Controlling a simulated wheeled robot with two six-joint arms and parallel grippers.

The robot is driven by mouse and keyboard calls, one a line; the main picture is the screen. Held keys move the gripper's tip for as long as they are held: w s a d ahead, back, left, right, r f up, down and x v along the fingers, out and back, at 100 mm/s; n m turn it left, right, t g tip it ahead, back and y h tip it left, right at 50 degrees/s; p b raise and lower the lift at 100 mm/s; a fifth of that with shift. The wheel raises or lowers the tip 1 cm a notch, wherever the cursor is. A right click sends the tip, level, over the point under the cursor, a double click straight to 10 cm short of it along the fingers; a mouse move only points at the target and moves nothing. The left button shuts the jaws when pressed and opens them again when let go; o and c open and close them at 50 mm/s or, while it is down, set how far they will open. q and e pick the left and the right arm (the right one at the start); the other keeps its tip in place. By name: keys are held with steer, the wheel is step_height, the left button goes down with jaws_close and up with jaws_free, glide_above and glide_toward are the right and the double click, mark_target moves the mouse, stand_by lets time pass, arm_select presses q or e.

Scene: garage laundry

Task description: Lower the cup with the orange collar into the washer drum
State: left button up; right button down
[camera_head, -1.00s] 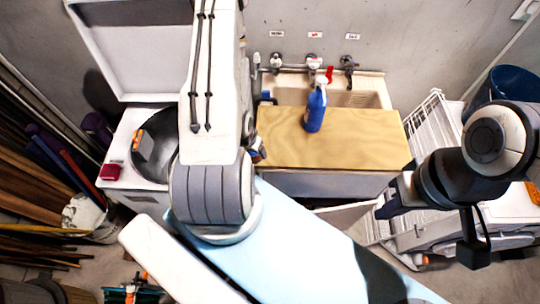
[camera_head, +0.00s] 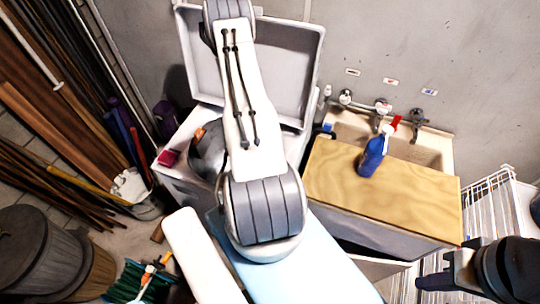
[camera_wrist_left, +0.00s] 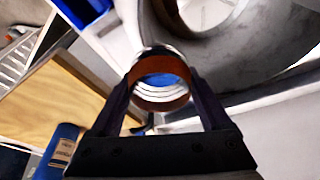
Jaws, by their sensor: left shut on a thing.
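The cup with the orange collar (camera_wrist_left: 160,68) shows in the left wrist view, with a pale ringed rim and blue inside. My left gripper (camera_wrist_left: 162,92) is shut on it, one finger on each side of the collar. The washer's dark drum opening (camera_wrist_left: 240,65) lies beyond the cup to the upper right; the cup appears outside it.
The washer's raised lid (camera_head: 290,60) stands behind the drum. A wire rack (camera_head: 490,200) stands right.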

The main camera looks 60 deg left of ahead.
arm_select(q)
steer(key=s+a+f, duration=0.1)
steer(key=a+f, duration=0.1)
steer(key=a, duration=0.5)
steer(key=s+a+f, duration=0.1)
steer(key=s+a, duration=0.1)
steer(key=a, duration=0.5)
steer(key=shift+s+a+f, duration=0.2)
steer(key=shift+a+f, duration=0.1)
steer(key=shift+f, duration=0.05)
steer(key=shift+f, duration=0.1)
steer(key=shift+f+b, duration=14.25)
steer(key=shift+f, duration=1.35)
